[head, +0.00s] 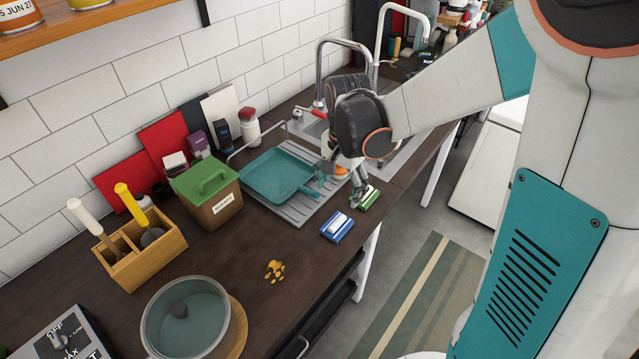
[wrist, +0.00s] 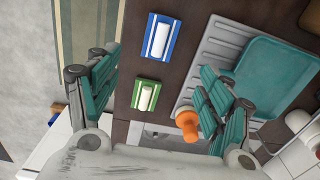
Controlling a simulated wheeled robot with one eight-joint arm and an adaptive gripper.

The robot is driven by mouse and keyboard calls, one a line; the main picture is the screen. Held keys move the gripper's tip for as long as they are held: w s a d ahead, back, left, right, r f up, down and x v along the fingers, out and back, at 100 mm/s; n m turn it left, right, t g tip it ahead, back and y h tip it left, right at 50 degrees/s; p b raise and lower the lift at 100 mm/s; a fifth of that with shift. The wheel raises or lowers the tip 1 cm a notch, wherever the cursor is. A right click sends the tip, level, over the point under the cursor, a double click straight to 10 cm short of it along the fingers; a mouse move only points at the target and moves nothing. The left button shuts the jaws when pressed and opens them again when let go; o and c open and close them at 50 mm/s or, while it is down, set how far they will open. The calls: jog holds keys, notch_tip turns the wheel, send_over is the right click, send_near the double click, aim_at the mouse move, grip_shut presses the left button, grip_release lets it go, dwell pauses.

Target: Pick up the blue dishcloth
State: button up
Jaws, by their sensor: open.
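The blue dishcloth (head: 337,227) looks like a flat blue block with a white band on top. It lies on the dark counter near the front edge, left of a similar green-and-white one (head: 364,197). In the wrist view the blue one (wrist: 151,53) is at the top middle, and the green one (wrist: 136,96) is closer to my gripper. My gripper (head: 342,181) is above the counter by the sink, pointing down, open and empty. In the wrist view its teal fingers (wrist: 160,76) are spread wide, with the green cloth between them and the blue one farther up.
A teal square pan (head: 278,174) lies on the grey drainboard (head: 305,211) beside my gripper. An orange-topped item (wrist: 187,120) is close to the right finger. A green-lidded box (head: 208,190) and a glass pot (head: 188,322) stand farther left.

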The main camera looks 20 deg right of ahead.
aim_at(337, 222)
notch_tip(337, 222, down, 15)
jog(key=b, duration=0.5)
jog(key=shift+w+r, duration=0.1)
jog(key=shift+r, duration=0.2)
jog(key=c, duration=1.1)
